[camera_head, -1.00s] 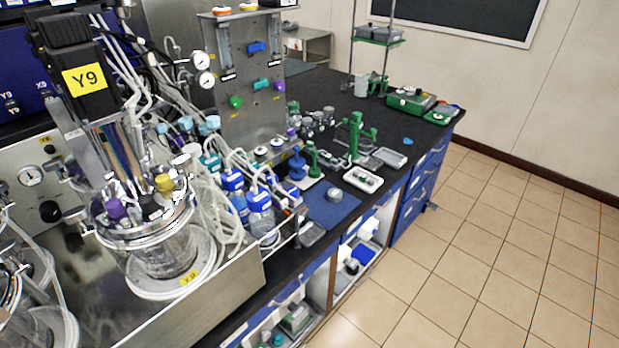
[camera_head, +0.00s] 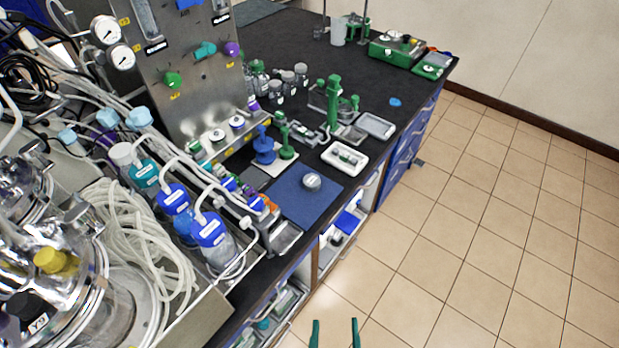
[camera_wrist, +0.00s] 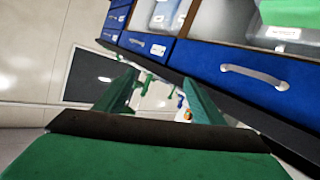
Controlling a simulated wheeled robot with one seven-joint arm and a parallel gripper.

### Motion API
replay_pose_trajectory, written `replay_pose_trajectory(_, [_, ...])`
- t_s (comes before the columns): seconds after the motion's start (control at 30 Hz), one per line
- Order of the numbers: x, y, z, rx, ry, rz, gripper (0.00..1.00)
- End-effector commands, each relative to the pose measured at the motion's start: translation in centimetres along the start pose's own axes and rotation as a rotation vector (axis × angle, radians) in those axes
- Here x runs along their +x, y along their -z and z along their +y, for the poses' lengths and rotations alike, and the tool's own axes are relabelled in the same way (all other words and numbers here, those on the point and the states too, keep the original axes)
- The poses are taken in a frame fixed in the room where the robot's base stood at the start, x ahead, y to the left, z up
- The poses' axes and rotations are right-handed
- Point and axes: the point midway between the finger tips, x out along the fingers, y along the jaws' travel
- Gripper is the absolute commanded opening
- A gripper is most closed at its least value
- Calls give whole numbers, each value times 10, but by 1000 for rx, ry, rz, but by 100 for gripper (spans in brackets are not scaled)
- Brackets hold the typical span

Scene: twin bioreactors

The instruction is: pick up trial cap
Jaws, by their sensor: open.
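My gripper (camera_head: 335,333) shows as two green fingers at the bottom edge of the head view, over the floor in front of the bench. It is open and empty. It also shows in the wrist view (camera_wrist: 160,77), with its fingers apart. A small grey round piece (camera_head: 312,181) with a pale label sits on a dark blue mat (camera_head: 292,203) near the bench's front edge. It may be the trial cap, but I cannot be sure. A small flat blue disc (camera_head: 395,102) lies farther back on the bench. My gripper is well apart from both.
A white tray (camera_head: 345,158) holding small parts lies behind the mat. Green and blue stands (camera_head: 264,146) are left of it. Blue-capped bottles (camera_head: 212,235) and tubing crowd the left. Blue drawers (camera_wrist: 260,75) fill the wrist view's right. The tiled floor is clear.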

Motion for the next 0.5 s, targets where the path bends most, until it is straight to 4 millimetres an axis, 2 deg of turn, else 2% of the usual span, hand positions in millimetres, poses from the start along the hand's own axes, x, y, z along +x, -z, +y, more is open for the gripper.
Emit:
replay_pose_trajectory(0.03, [20, 1, 11, -42, -13, 6, 63])
replay_pose_trajectory(0.1, [44, 0, 25, -98, -30, 1, 63])
replay_pose_trajectory(0.3, [110, 5, 73, -230, -100, -22, 63])
replay_pose_trajectory(0.5, [170, 23, 123, -315, -179, -59, 63])
